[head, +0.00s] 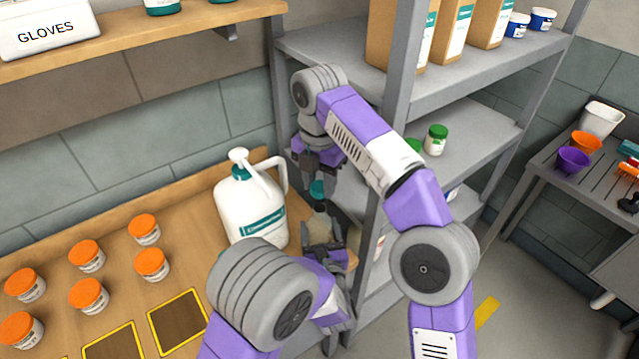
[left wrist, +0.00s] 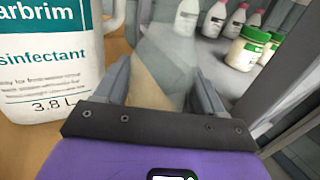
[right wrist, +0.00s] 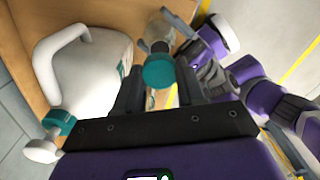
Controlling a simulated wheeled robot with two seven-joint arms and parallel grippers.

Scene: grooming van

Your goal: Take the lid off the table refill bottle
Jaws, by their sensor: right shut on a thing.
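The table refill bottle (head: 318,229) is clear and stands near the right end of the wooden counter, right of the big white jug. My left gripper (head: 324,243) is low on it, fingers on both sides; the left wrist view shows its clear body (left wrist: 163,75) filling the space between the fingers. The round teal lid (head: 318,188) is above the bottle's dark neck. My right gripper (head: 318,168) is over it from above, shut on the lid, which shows between its fingertips in the right wrist view (right wrist: 158,72). Whether the lid still touches the neck is hard to tell.
The white disinfectant jug (head: 248,208) stands close on the left. Several orange-lidded jars (head: 87,254) and yellow-framed squares (head: 178,320) are on the counter further left. A grey shelf rack (head: 460,75) with green-lidded jars (head: 436,140) rises close on the right.

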